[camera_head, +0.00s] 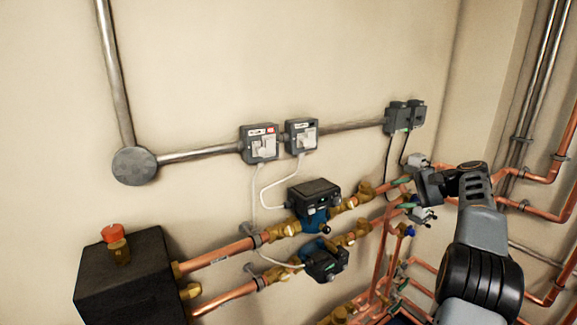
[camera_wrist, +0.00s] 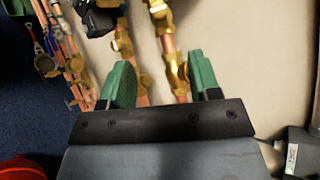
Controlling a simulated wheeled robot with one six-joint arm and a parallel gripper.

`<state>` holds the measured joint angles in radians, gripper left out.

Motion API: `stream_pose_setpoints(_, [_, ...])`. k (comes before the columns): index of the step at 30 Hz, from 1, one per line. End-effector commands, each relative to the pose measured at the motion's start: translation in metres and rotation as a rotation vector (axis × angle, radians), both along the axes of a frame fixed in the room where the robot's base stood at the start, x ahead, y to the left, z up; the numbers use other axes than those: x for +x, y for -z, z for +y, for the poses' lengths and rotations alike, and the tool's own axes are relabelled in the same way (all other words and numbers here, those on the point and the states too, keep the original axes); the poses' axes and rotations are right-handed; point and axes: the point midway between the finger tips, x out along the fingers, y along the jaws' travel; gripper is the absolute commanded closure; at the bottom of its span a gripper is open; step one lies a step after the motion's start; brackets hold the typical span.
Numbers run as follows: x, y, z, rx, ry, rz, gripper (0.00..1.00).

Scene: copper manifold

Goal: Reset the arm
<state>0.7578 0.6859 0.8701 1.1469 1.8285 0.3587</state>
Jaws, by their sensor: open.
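My gripper (camera_head: 404,194) is at the right in the head view, at the end of my raised arm, in front of the copper manifold's pipes. In the wrist view my gripper (camera_wrist: 162,78) shows two green fingers spread apart with nothing held between them. Copper pipe (camera_wrist: 169,44) and brass fittings (camera_wrist: 175,75) appear beyond and between the fingers. I cannot tell whether the fingers touch any pipe.
Two blue pumps with black heads, the upper one (camera_head: 315,195) and the lower one (camera_head: 325,263), sit on the pipes. Grey switch boxes (camera_head: 260,144) are on the wall. A black box (camera_head: 125,280) with a red-capped valve (camera_head: 114,235) is at lower left.

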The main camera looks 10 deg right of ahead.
Motion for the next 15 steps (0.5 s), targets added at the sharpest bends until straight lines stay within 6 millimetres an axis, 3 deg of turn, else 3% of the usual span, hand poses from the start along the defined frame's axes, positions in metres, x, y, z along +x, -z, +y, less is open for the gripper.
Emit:
stream_pose_setpoints(2, [0.007,0.013,-0.008,-0.051,0.042,-0.004,0.43])
stream_pose_setpoints(7, [0.0,0.088,-0.016,-0.218,0.13,0.128,0.43])
stream_pose_setpoints(11, [-0.026,0.122,0.02,-0.45,0.084,0.199,0.43])
stream_pose_setpoints(15, [-0.069,0.141,0.073,-0.714,-0.052,0.21,0.43])
